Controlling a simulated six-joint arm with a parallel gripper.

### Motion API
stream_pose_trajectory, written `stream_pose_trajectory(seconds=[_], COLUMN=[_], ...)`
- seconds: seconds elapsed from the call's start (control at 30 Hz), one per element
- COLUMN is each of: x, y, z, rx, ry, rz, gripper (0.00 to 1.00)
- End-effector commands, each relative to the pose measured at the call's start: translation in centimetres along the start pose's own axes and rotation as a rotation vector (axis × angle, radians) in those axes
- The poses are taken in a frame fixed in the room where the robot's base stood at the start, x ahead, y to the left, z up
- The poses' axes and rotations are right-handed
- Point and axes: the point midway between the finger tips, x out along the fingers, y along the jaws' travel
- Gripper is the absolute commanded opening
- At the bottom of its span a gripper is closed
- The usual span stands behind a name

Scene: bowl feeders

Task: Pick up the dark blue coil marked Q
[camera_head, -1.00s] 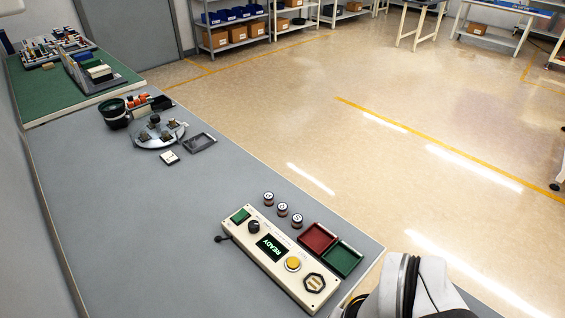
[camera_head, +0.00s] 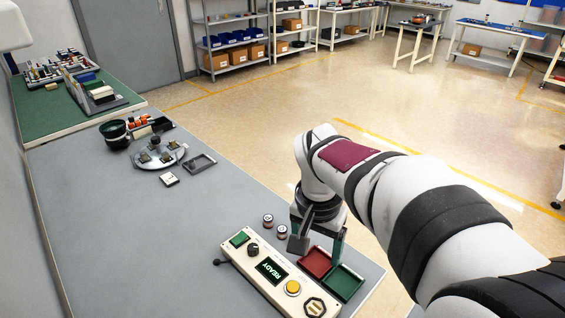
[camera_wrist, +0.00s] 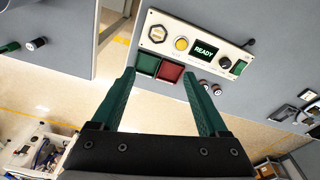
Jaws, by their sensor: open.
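Two small coils with pale tops, one (camera_head: 267,221) and another (camera_head: 281,232), stand on the grey table in the head view. Their colours and letters are too small to read, so I cannot tell which is Q. Any third coil is hidden by my gripper there. My gripper (camera_head: 318,242) is open and empty, pointing down beside the coils, near the red tray. In the wrist view, my gripper (camera_wrist: 158,74) has its green fingers apart, with small coils (camera_wrist: 204,83) just beyond the right fingertip, partly covered by it.
A red tray (camera_head: 314,262) and a green tray (camera_head: 344,283) sit at the table's front edge. A cream control box (camera_head: 258,256) showing READY lies beside the coils. A round fixture (camera_head: 160,157) and a dark bowl (camera_head: 115,134) stand farther back. The left table surface is clear.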

Motion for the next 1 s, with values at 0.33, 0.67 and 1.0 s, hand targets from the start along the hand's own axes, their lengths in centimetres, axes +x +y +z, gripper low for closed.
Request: stream_pose_trajectory(seconds=[0.33,0.67,1.0], x=[12.6,20.4,26.0], y=[-18.0,-18.8,-19.0], z=[-11.7,-13.9,-15.8], rx=[0.005,0.009,0.01], ry=[0.26,0.272,0.272], rz=[0.003,-0.001,-0.002], gripper=[0.77,0.77,0.77])
